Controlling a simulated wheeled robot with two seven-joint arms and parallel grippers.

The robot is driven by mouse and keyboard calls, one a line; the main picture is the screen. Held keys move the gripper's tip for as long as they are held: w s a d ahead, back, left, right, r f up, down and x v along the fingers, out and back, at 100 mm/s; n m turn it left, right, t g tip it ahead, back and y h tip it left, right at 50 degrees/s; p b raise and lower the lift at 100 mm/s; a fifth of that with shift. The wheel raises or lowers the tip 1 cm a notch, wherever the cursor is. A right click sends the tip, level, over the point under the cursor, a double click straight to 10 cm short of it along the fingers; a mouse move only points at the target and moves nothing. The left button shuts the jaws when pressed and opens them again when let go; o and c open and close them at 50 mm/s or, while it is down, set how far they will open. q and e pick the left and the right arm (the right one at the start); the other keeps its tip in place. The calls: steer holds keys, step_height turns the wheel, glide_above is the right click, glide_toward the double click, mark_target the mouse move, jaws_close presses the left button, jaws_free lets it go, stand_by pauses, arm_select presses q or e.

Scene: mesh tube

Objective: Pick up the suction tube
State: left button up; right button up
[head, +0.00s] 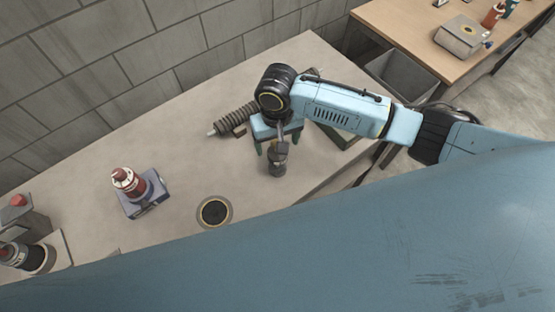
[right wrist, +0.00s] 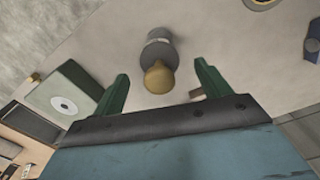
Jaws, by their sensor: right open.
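A small grey cylinder with a rounded brass-coloured end, which looks like the suction tube (head: 278,167), stands on the grey table below my right gripper (head: 279,142). In the right wrist view the tube (right wrist: 158,58) shows just ahead of the gripper (right wrist: 161,84), with its brass end between the two green fingers. The fingers are spread and a gap shows on both sides of the tube. I cannot tell the height of the fingertips against its top. My left gripper is not in view.
A ribbed dark cylinder (head: 236,118) lies close behind the gripper. A round black disc with a pale rim (head: 214,212) and a red-topped device (head: 130,185) are to the left. A greenish box (right wrist: 64,97) is beside the gripper.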

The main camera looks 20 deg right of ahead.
mark_target(278, 161)
step_height(278, 161, down, 5)
steer(key=shift+s+r, duration=0.15)
steer(key=shift+r, duration=0.05)
steer(key=shift+c, duration=0.3)
steer(key=c, duration=1.4)
